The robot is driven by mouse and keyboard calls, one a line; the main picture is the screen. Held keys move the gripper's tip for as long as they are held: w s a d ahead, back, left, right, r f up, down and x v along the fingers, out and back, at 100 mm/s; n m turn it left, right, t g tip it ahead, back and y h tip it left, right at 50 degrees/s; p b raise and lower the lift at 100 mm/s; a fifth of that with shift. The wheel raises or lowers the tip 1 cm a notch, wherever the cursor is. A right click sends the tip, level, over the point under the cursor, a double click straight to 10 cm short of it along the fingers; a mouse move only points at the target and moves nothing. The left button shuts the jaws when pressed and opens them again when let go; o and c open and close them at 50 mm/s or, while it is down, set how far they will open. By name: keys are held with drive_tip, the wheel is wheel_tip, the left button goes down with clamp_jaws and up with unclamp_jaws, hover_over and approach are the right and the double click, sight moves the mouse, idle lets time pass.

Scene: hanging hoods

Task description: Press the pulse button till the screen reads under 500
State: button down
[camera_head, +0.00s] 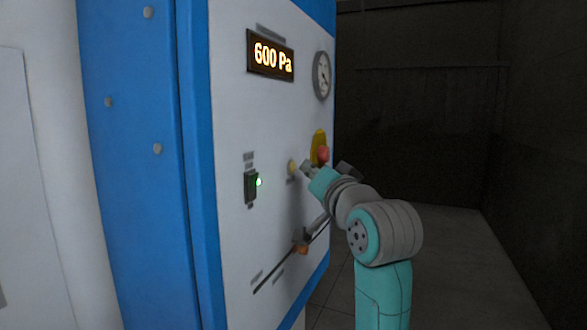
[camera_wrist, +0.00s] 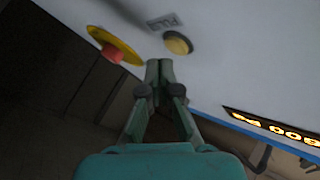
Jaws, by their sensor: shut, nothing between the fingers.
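The screen (camera_head: 271,57) on the white panel reads 600 Pa; it also shows upside down at the right of the wrist view (camera_wrist: 275,129). My gripper (camera_wrist: 159,68) is shut and empty, pointing at the panel. In the head view my gripper (camera_head: 307,167) is just right of the button. I see no clear contact.
A red mushroom button (camera_head: 323,154) on a yellow plate (camera_head: 318,138) sits close beside my gripper. A switch (camera_head: 251,186) with a green light is left of the button. A slot with an orange-knobbed slider (camera_head: 301,247) runs below. A dial gauge (camera_head: 321,75) is at upper right.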

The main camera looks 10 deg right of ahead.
drive_tip(key=shift+d, duration=0.1)
drive_tip(key=shift+s+d, duration=0.75)
drive_tip(key=shift+d, duration=0.25)
drive_tip(key=shift+s+d, duration=0.75)
drive_tip(key=shift+d, duration=0.2)
